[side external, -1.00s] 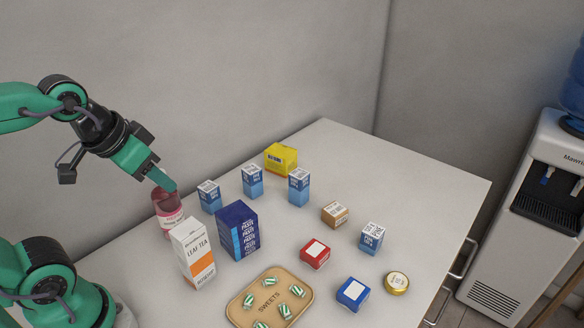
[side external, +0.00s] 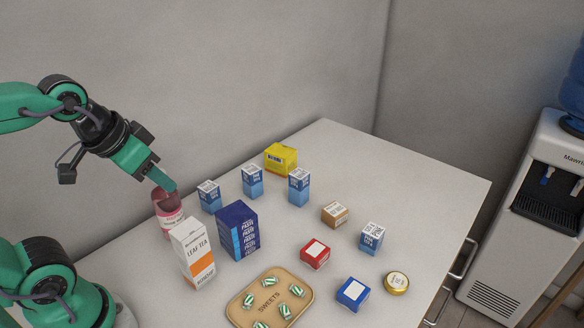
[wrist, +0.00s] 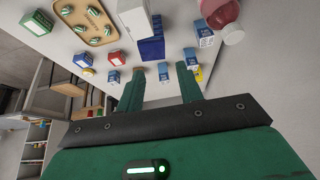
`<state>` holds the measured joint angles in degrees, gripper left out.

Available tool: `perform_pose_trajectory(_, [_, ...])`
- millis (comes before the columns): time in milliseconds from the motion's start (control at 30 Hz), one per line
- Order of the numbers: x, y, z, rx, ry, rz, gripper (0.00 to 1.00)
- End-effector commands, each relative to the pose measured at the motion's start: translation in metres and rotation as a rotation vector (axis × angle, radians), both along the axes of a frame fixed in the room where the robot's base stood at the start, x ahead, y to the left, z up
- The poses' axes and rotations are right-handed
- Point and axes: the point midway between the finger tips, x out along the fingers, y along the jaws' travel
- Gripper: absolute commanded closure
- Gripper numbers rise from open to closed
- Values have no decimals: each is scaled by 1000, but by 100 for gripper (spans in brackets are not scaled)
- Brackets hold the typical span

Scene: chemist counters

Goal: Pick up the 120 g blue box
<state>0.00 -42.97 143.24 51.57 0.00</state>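My gripper (side external: 166,184) is at the left, fingers pointing down and right, above the pink bottle. In the wrist view its two fingers (wrist: 160,67) stand apart with nothing held between them. Several boxes are blue. Small blue-and-white boxes stand at the back left (side external: 209,196), back middle (side external: 252,181), further right (side external: 299,186) and at the right (side external: 372,237). A taller dark blue box (side external: 237,230) stands nearer the front, and a low blue box with a white label (side external: 352,293) lies at the front right. I cannot read 120 g on any.
The pink bottle (side external: 168,208) and the leaf tea box (side external: 193,253) stand at the left. A sweets tray (side external: 268,297) lies in front. A red box (side external: 315,253), brown box (side external: 335,214), yellow box (side external: 281,159) and round tin (side external: 397,283) are around. The far right counter is clear.

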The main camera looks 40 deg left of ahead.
Motion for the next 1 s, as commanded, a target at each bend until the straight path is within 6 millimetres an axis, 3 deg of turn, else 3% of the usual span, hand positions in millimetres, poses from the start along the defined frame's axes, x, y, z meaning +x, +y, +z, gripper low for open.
perform_pose_trajectory(400, [0, 0, 0, 0, 0, 0, 64])
perform_pose_trajectory(533, [0, 0, 0, 0, 0, 0, 38])
perform_pose_trajectory(567, [0, 0, 0, 0, 0, 0, 36])
perform_pose_trajectory(1000, [5, -2, 4, -3, 7, -1, 36])
